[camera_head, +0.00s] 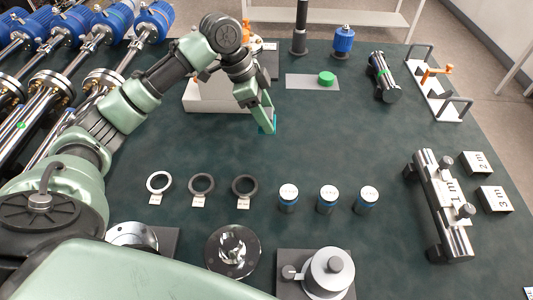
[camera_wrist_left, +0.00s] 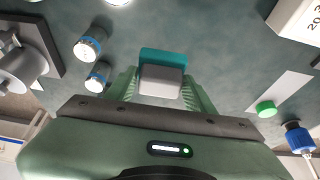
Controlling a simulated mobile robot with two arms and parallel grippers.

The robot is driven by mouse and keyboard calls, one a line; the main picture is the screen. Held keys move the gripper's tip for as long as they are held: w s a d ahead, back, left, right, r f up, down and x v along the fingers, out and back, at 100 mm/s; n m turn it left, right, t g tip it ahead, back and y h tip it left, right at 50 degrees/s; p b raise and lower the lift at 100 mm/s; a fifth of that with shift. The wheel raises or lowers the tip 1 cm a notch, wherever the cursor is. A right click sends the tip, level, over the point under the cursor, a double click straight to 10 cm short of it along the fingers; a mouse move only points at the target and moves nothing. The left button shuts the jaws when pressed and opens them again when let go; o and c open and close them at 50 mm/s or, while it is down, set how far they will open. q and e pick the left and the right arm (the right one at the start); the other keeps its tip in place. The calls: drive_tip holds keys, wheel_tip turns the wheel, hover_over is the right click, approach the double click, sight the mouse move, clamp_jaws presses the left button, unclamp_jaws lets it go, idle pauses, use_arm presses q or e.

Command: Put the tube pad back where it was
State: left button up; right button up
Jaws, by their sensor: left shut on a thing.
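The tube pad appears to be the small block with a teal base and a pale grey top (camera_wrist_left: 162,78) between the fingers in the left wrist view. My left gripper (camera_head: 258,112) is shut on it and points down over the dark green table, right of centre of the white box. In the head view only a teal edge (camera_head: 267,123) of the block shows; the fingers hide the rest. I cannot tell whether the block touches the table. My right gripper is out of view.
A grey plate with a green cap (camera_head: 326,78) lies to the right. A white box (camera_head: 205,95) stands behind my left arm. Rings (camera_head: 202,184) and blue-banded cylinders (camera_head: 327,200) stand in rows nearer. The table between the gripper and the clamp bar (camera_head: 440,205) is mostly clear.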

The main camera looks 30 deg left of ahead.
use_arm(q)
wheel_tip(320, 180, down, 14)
drive_tip(key=shift+f, duration=0.1)
idle(0.4)
drive_tip(key=o, duration=1.3)
drive_tip(key=shift+f, duration=0.1)
drive_tip(key=v, duration=1.2)
